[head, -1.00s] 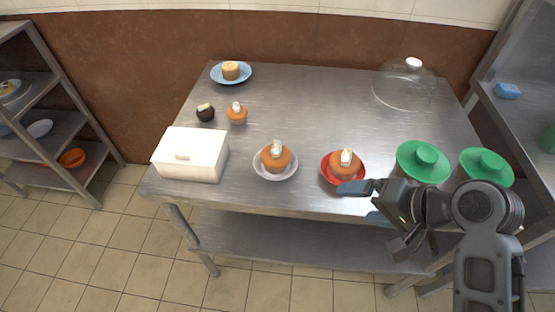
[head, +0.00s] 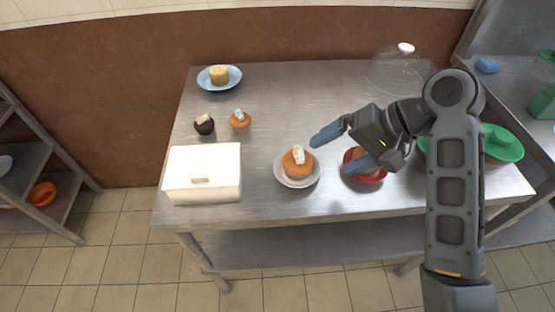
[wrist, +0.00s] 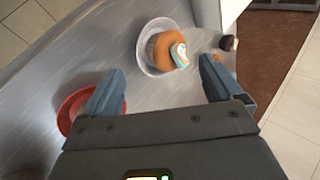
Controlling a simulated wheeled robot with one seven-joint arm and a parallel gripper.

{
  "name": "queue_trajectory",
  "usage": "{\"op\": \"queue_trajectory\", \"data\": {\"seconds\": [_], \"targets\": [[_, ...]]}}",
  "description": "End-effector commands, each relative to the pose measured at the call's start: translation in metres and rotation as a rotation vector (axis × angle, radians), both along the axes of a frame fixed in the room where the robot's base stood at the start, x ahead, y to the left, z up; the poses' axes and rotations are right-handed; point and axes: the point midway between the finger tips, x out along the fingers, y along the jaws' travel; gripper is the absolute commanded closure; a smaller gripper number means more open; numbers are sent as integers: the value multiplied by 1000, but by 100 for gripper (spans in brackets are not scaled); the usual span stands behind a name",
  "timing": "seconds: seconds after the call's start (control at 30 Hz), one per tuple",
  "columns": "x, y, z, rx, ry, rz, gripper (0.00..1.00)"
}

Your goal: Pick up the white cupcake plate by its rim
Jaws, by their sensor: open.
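The white cupcake plate (head: 298,181) holds an orange cupcake (head: 297,163) with a pale topping and stands near the front of the steel table. In the wrist view the plate (wrist: 143,58) and its cupcake (wrist: 165,47) lie ahead of my fingers, between their lines. My gripper (head: 338,148) is open and empty, to the right of the plate and apart from it. It also shows in the wrist view (wrist: 163,88). A red plate (head: 372,177) with a cupcake lies under my gripper and is partly hidden by it.
A white box (head: 202,174) stands left of the plate. Two small cupcakes, one dark (head: 204,125) and one orange (head: 240,120), sit behind. A blue plate (head: 219,78) and a glass dome (head: 400,70) are at the back. A green-lidded pot (head: 500,143) is partly behind my arm.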

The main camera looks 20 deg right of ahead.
Motion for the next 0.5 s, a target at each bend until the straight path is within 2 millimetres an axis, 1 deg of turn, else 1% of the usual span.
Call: {"op": "queue_trajectory", "data": {"seconds": [0.37, 0.5], "targets": [[12, 17, -26, 1, 3, 1, 7], [18, 28, -43, 1, 5, 1, 7]]}}
